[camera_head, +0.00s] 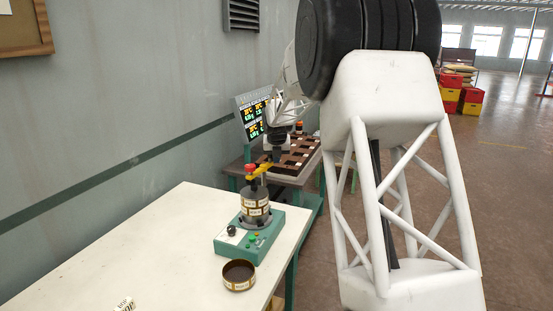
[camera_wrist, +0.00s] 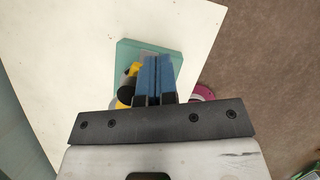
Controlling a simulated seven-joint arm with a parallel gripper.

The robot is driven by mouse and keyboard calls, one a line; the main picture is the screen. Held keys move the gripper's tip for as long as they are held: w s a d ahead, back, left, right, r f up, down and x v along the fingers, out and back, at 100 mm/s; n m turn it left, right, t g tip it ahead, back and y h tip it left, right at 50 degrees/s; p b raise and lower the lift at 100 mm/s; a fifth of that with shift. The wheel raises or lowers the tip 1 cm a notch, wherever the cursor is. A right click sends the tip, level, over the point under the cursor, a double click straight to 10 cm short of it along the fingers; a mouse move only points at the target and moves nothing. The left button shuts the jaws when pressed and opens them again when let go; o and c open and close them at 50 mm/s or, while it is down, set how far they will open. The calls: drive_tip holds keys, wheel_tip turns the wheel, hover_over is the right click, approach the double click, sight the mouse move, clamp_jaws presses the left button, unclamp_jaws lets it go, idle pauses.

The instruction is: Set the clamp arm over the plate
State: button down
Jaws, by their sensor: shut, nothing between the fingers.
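The yellow clamp arm (camera_head: 260,172) sits above a labelled drum stack (camera_head: 256,200) on the green machine (camera_head: 236,243), with a red knob near its left end. Yellow parts also show left of my fingers in the wrist view (camera_wrist: 132,70). I cannot make out the plate clearly, nor whether the arm is fully over it. My gripper (camera_head: 278,157) is close behind and right of the clamp arm in the head view. In the wrist view its blue fingers (camera_wrist: 158,60) are together and empty, over the machine; they hide part of the clamp. Contact cannot be told.
The machine stands on a white table (camera_head: 150,250). A round open tin (camera_head: 239,275) sits in front of it, and a small labelled piece (camera_head: 124,304) lies at the near edge. Behind are a compartment tray (camera_head: 300,160) and a display board (camera_head: 246,113). The table's left is clear.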

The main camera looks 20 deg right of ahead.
drive_tip(key=v, duration=0.8)
idle(0.4)
idle(0.4)
drive_tip(key=s+a+r+m, duration=0.1)
drive_tip(key=s+a+m, duration=0.4)
drive_tip(key=s, duration=0.4)
drive_tip(key=s+a+r+m, duration=0.2)
drive_tip(key=s+a+m, duration=0.25)
drive_tip(key=s, duration=0.45)
drive_tip(key=s+a+r+m, duration=0.1)
drive_tip(key=s+a+m, duration=0.4)
drive_tip(key=s, duration=0.4)
drive_tip(key=s+a+f+m, duration=0.2)
drive_tip(key=s+m, duration=0.3)
drive_tip(key=s, duration=0.4)
drive_tip(key=s+a+f+m+g+y, duration=0.1)
drive_tip(key=s+f+m, duration=0.3)
drive_tip(key=s, duration=0.6)
drive_tip(key=s+a+f+m, duration=0.3)
drive_tip(key=s+m, duration=0.5)
drive_tip(key=s, duration=0.2)
drive_tip(key=shift+s+a+f, duration=0.15)
drive_tip(key=shift+s+a, duration=0.05)
drive_tip(key=shift+a, duration=0.15)
drive_tip(key=shift+w+y, duration=0.15)
drive_tip(key=shift+y, duration=0.15)
